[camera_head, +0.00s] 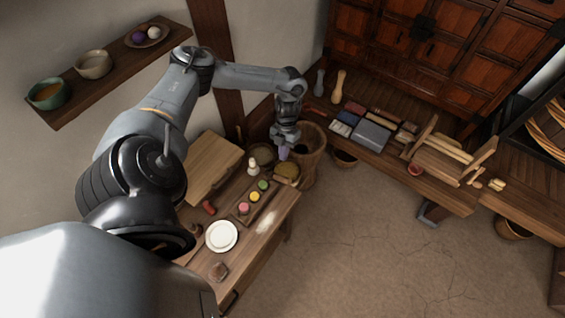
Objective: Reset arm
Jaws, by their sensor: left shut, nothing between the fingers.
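My left arm reaches in from the left, over the small wooden table (270,235). My left gripper (283,152) points down above the table's far right corner, beside a wooden bucket (311,150). Its fingers are shut with nothing seen between them. They look small and partly dark against the table things behind them. My right gripper is not in view.
A wall shelf (110,72) with bowls is at upper left. A low bench (440,192) carries boxes. The floor (380,250) at front right is clear.

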